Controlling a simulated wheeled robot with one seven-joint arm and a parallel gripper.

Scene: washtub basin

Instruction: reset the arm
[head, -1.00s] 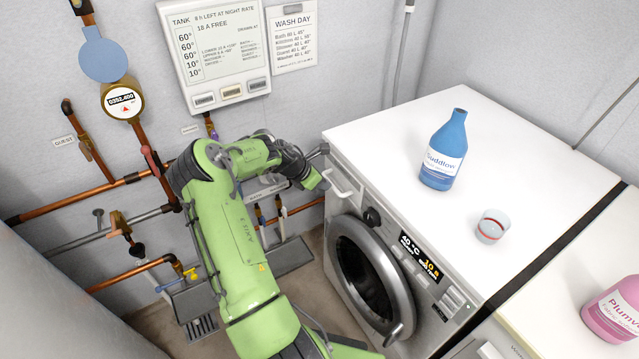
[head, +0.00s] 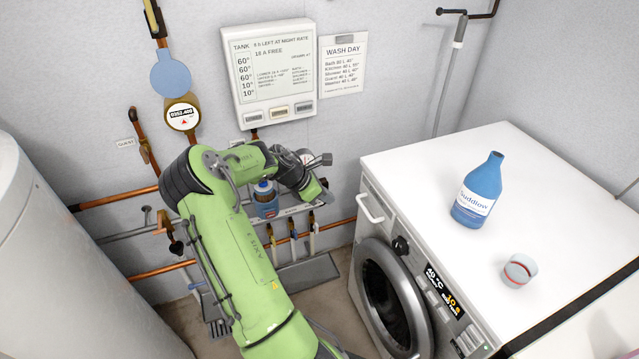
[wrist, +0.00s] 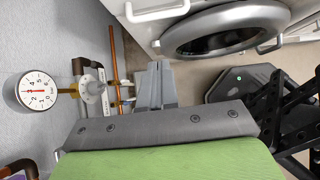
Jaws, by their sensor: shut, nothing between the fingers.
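My green arm (head: 240,240) rises from the bottom of the head view and bends at an elbow in front of the wall. Its dark wrist (head: 295,172) is folded over to the right, left of the washing machine and clear of its top. In the wrist view my gripper (wrist: 155,75) shows as grey fingers, shut and with nothing between them. The green and grey casing across the bottom of that view is mine. In the head view the fingers are too small to make out clearly.
The white washing machine (head: 425,170) carries a blue bottle (head: 478,192) and a clear cup (head: 519,270) with a red band. Copper pipes (head: 115,200), a gauge (wrist: 37,91) and a tank panel (head: 275,75) are on the wall. A white cylinder (head: 50,250) stands at left.

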